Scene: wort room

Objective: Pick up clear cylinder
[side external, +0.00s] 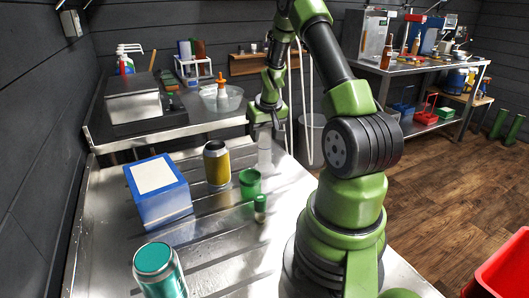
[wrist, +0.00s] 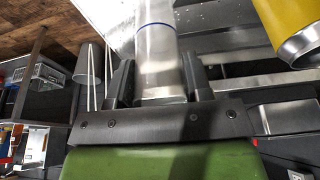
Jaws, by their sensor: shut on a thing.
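The clear cylinder (side external: 265,153) is a see-through upright tube below my gripper (side external: 265,126) in the side view, near the far right edge of the metal table. In the wrist view the clear cylinder (wrist: 157,45) has a thin blue line around it and stands between the two dark fingers of my gripper (wrist: 158,84). My gripper is shut on it. I cannot tell whether its lower end touches the table.
A yellow can (side external: 216,164), a green cup (side external: 250,184), a small green-capped vial (side external: 260,208), a blue box (side external: 158,191) and a teal can (side external: 160,272) stand on the metal table (side external: 215,235). A shelf table (side external: 190,125) with a clear tub (side external: 222,98) lies behind.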

